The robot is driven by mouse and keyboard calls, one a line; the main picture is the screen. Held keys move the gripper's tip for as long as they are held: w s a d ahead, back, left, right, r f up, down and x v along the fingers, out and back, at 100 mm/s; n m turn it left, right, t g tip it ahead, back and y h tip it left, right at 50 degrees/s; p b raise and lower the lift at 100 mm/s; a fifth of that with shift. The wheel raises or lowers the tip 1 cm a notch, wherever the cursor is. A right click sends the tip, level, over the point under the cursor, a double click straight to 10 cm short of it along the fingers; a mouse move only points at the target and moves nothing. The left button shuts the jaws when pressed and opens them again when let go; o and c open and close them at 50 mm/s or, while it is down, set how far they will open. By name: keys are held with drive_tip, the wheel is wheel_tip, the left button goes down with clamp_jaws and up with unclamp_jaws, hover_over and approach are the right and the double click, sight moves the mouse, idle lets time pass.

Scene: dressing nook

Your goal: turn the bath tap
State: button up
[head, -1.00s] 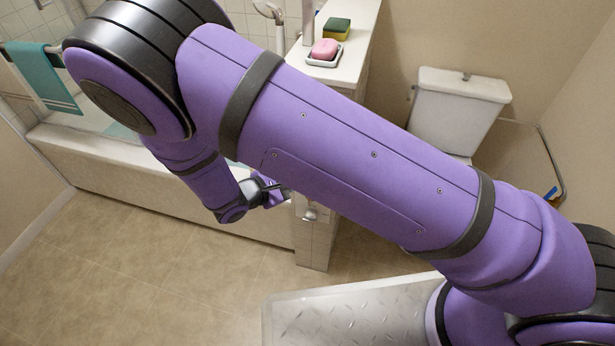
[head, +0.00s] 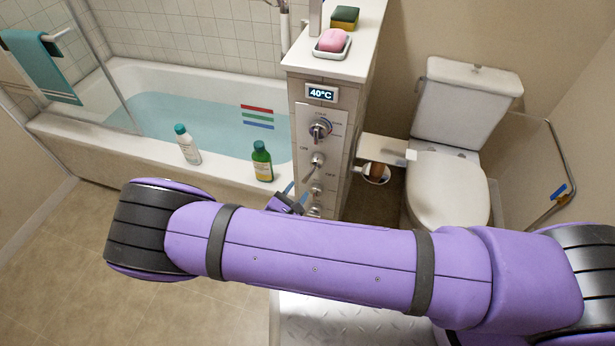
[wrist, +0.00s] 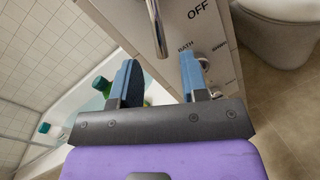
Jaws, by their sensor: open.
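The tap panel (head: 296,150) is on the end of a tiled half-wall and carries a dial (head: 320,130), a metal lever (head: 316,162) and smaller knobs below. I cannot tell which control is the bath tap. In the wrist view the lever (wrist: 156,28) is near the "OFF" mark, and a round metal knob (wrist: 204,62) is by the "BATH" lettering, partly behind the right finger. My gripper (wrist: 159,68) is open and empty, its blue fingers pointing at the panel. In the head view my gripper (head: 293,195) is low by the panel, partly hidden by my arm.
The bath (head: 230,183) holds water. A white bottle (head: 188,146) and a green bottle (head: 262,162) stand on its rim. A display (head: 321,92) reads 40°C. Soap (head: 333,41) and a sponge (head: 345,17) are on the half-wall. A toilet (head: 450,185) stands at right.

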sight(306, 180)
drive_tip(key=x, duration=0.6)
drive_tip(key=shift+w+d, duration=0.15)
drive_tip(key=shift+w, duration=0.05)
clamp_jaws()
